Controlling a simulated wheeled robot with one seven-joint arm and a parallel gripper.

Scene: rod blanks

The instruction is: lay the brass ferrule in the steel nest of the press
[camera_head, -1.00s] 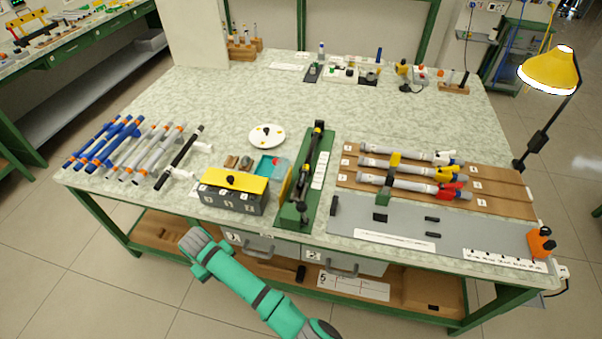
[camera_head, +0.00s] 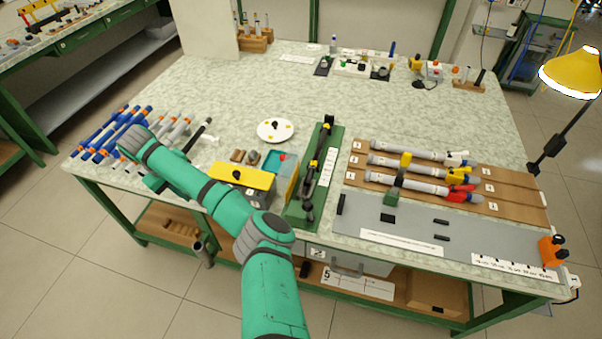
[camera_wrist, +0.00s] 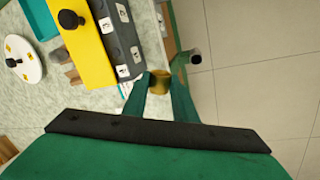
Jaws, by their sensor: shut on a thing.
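The brass ferrule (camera_wrist: 160,80) is a short gold-coloured ring between the fingertips of my gripper (camera_wrist: 161,87), which is shut on it in the wrist view. The ferrule is held beyond the front of the yellow-lidded box, beside the table edge. In the head view my arm reaches to the table's left side and I cannot make out the ferrule. The press (camera_head: 314,170), a green base with a black lever and yellow bands, stands mid-table, well right of my gripper. Its steel nest is too small to tell.
The box with numbered drawers and a yellow lid (camera_head: 246,177) stands between my gripper and the press, beside a teal tray (camera_head: 284,161). A white disc (camera_head: 275,130) lies behind. Blue tubes (camera_head: 115,135) lie left. A rack of grey rods (camera_head: 415,172) is right.

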